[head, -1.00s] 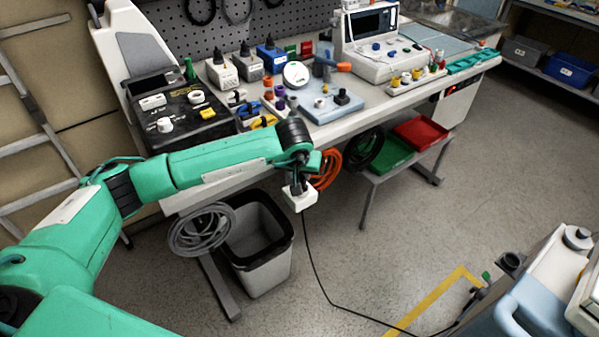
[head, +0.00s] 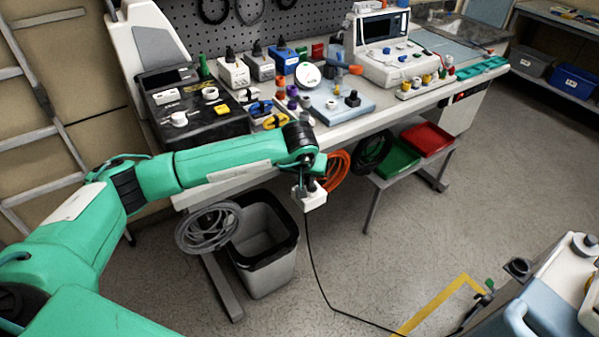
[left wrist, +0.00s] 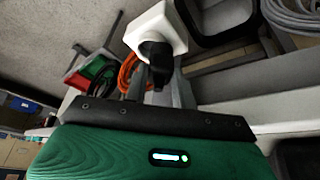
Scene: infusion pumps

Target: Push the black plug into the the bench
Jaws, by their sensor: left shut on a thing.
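My left gripper (head: 307,186) is shut on the black plug, in front of the bench's (head: 350,130) front edge and above the floor. In the left wrist view the black plug (left wrist: 155,52) sits between the fingers (left wrist: 158,82), against a white square block (left wrist: 158,28). The white block also shows in the head view (head: 314,199), with a black cable (head: 316,265) hanging from it to the floor. A dark panel with a red switch (head: 461,97) is on the bench's right front. My right gripper is not in view.
A grey bin (head: 265,262) and coiled grey cable (head: 208,228) are below my left arm. Orange cable (head: 336,168) hangs at the bench edge beside the gripper. Green (head: 398,160) and red (head: 427,139) trays lie on a low shelf. A trolley (head: 555,295) stands lower right.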

